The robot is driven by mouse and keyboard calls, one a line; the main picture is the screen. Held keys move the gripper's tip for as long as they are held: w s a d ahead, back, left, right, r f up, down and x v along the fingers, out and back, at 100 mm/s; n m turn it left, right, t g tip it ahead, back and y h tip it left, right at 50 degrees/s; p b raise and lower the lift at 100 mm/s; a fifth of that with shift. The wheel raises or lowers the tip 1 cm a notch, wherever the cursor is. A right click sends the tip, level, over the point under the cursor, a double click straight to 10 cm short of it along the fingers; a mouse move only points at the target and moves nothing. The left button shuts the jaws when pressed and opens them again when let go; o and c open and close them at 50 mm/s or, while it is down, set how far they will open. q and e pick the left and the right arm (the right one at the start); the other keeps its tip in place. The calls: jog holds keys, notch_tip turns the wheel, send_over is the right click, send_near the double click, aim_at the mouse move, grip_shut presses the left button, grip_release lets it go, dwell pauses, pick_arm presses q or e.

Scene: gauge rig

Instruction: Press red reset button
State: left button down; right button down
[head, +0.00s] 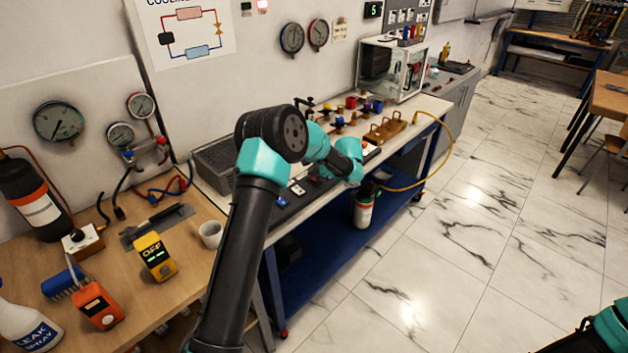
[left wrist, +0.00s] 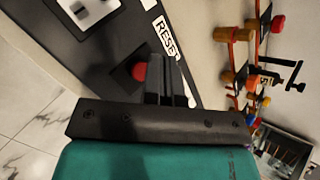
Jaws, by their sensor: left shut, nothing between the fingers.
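A red button (left wrist: 139,71) sits on a black panel (left wrist: 112,42) in the left wrist view, close to a white RESET label (left wrist: 165,36). My left gripper (left wrist: 166,66) is shut and empty. Its fingers are just right of the button in that view and overlap its edge and part of the label. I cannot tell whether they touch the button. In the head view my left arm reaches over the bench, and the black panel (head: 291,207) shows partly behind it. The fingertips and the button cannot be made out there. My right gripper is out of view.
Coloured valves and fittings (left wrist: 235,60) stand beside the panel. In the head view a glass-sided box (head: 410,70) stands at the bench's far end. A wooden table (head: 185,260) at left holds a yellow meter (head: 155,257) and a white cup (head: 210,234). A yellow hose (head: 452,145) hangs off the bench.

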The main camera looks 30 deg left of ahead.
aim_at(314, 180)
pick_arm(q)
jog(key=shift+f, duration=0.15)
dwell(0.6)
jog(key=shift+f, duration=0.25)
jog(key=shift+f, duration=0.45)
dwell(0.8)
jog(key=shift+r, duration=0.9)
jog(key=shift+r, duration=0.1)
jog(key=shift+r, duration=2.4)
